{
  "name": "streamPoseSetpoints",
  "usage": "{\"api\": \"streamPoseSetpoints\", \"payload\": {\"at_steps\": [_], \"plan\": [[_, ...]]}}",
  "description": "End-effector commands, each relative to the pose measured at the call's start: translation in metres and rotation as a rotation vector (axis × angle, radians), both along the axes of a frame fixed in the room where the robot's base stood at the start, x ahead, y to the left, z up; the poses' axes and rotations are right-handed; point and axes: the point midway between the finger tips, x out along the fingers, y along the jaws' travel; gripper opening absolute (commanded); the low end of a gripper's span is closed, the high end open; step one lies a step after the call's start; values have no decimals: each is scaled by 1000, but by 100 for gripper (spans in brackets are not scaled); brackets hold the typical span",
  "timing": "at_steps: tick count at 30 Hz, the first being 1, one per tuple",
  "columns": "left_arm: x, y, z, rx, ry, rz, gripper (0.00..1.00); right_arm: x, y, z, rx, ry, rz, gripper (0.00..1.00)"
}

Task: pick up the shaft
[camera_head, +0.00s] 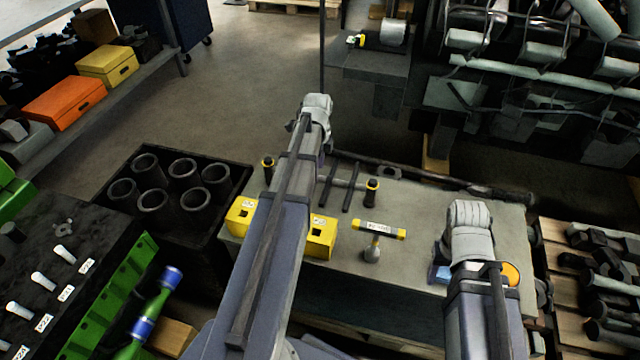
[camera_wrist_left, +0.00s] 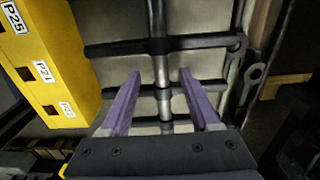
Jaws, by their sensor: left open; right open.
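The silver shaft (camera_wrist_left: 160,72) runs up the middle of the left wrist view, lying across dark crossbars. In the head view a grey stretch of it (camera_head: 347,183) shows between two dark bars on the workbench. My left gripper (camera_wrist_left: 156,74) is open and empty, with its two purple fingers on either side of the shaft and apart from it. In the head view my left arm and wrist hide most of that gripper. My right wrist is above the bench's right part, and its jaws are hidden there.
Yellow boxes (camera_head: 320,236) stand beside my left arm on the bench (camera_head: 415,268). A yellow-black T-handled tool (camera_head: 380,231) stands to the right. A long dark rod (camera_head: 430,176) lies along the bench's back edge. A black crate (camera_head: 226,166) of cylinders is at left.

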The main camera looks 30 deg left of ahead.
Motion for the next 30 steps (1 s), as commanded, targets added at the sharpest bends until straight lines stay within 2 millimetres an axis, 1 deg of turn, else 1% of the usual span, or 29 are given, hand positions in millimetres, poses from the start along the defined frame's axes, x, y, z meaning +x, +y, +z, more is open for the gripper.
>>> {"api": "streamPoseSetpoints", "payload": {"at_steps": [1, 5, 8, 11, 18, 20, 23, 29, 30], "plan": [[0, 0, -3, 0, 0, 0, 62, 0, 0, -3, 0, 0, 0, 50], [0, 0, -3, 0, 0, 0, 62, 0, 0, -3, 0, 0, 0, 50], [1, -1, -8, 0, 0, 0, 62, 0, 0, -8, 0, 0, 0, 50], [1, -1, -18, 0, 0, 0, 62, 0, 0, -18, 0, 0, 0, 50], [3, -2, -48, 0, 0, 0, 62, 0, 0, -48, 0, 0, 0, 50], [3, -2, -53, 0, 0, 0, 62, 0, 0, -53, 0, 0, 0, 50], [3, -2, -55, 0, 0, 0, 62, 0, 0, -55, 0, 0, 0, 50], [3, -2, -53, 0, 0, 0, 62, 0, 0, -53, 0, 0, 0, 50], [3, -2, -53, 0, 0, 0, 59, 0, 0, -53, 0, 0, 0, 50]]}}
